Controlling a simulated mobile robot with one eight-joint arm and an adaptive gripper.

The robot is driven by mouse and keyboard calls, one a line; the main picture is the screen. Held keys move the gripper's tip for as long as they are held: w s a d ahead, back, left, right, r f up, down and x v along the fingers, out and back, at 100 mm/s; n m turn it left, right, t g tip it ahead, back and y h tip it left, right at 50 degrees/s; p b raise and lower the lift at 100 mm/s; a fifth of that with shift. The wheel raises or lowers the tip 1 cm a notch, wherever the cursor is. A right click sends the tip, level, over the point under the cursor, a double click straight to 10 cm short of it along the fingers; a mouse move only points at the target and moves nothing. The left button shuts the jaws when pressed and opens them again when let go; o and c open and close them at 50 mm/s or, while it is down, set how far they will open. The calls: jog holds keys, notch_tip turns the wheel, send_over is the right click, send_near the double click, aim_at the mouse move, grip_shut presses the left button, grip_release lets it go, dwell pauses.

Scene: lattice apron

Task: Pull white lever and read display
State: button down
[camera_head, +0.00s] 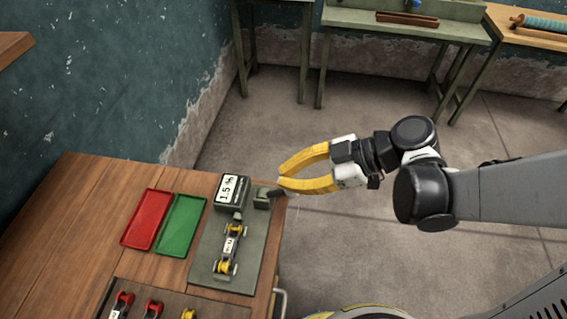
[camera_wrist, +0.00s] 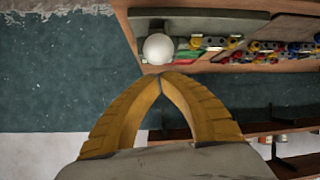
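A small display (camera_head: 233,188) stands on a grey-green fixture plate (camera_head: 208,262) at the table's right edge. It reads "1.5" with a unit too small to read surely. Right of it is a dark lever mount (camera_head: 262,201) with a short arm. In the wrist view a white ball knob (camera_wrist: 158,48) lies just beyond my fingertips; in the head view I cannot make it out. My gripper (camera_head: 280,179), with yellow fingers, is by the lever mount at the table edge. In the wrist view its fingertips (camera_wrist: 162,76) meet with nothing seen between them.
Several more cars stand at the front. Open floor lies right of the table; benches stand behind.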

jog(key=shift+d+f, duration=0.35)
jog(key=shift+d, duration=0.1)
jog(key=shift+b, duration=0.3)
